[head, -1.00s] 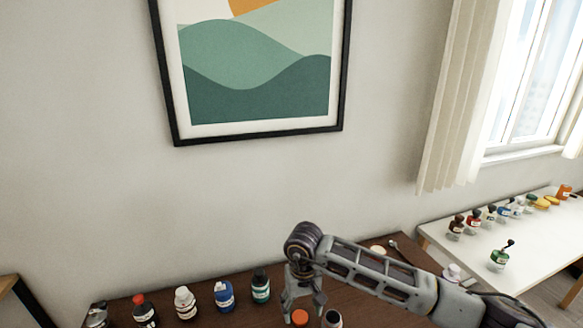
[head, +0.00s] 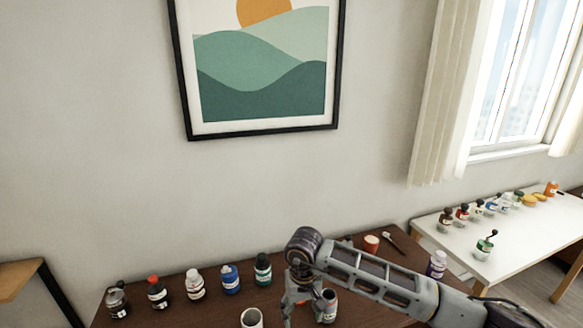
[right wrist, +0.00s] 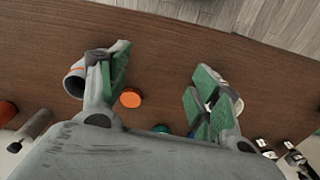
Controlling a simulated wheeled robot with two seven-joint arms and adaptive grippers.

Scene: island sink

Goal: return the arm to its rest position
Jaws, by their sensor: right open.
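My right arm (head: 380,285) reaches in from the right above a dark brown table (head: 275,298). My right gripper (head: 299,305) points down over the front middle of this table. In the right wrist view the fingers (right wrist: 160,78) with green pads are spread wide and nothing is held between them. An orange round piece (right wrist: 130,97) shows below, near the left finger. My left gripper is in no view.
A row of bottles stands at the table's back left, ending with a dark green-labelled one (head: 263,269). A white table (head: 520,240) with small items stands right.

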